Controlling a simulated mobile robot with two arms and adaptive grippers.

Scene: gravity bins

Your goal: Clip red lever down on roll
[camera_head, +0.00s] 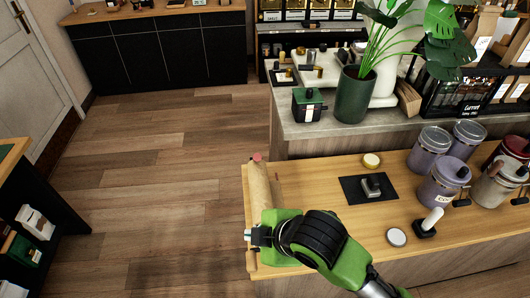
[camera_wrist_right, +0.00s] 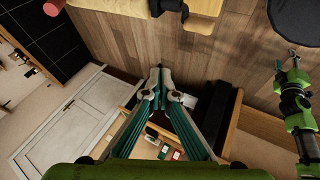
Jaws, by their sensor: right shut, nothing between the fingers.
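The brown paper roll (camera_head: 263,187) lies along the left end of the wooden counter. A small red piece (camera_head: 256,157), which looks like the red lever, is at the roll's far end. A red piece also shows at the top left of the right wrist view (camera_wrist_right: 53,7). My right gripper (camera_head: 256,237) is at the roll's near end, well away from the red piece. In the wrist view its fingertips (camera_wrist_right: 158,78) are together and empty. My left gripper (camera_wrist_right: 287,60) seems to show at the right of that view, too small to read. Whether the lever is up or down is unclear.
On the wooden counter (camera_head: 325,220) are a black mat (camera_head: 356,193) with a metal tool, lidded canisters (camera_head: 430,148), a round lid (camera_head: 397,237) and a white-handled tamper (camera_head: 429,223). A potted plant (camera_head: 354,95) stands behind. Open floor (camera_head: 165,175) lies to the left.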

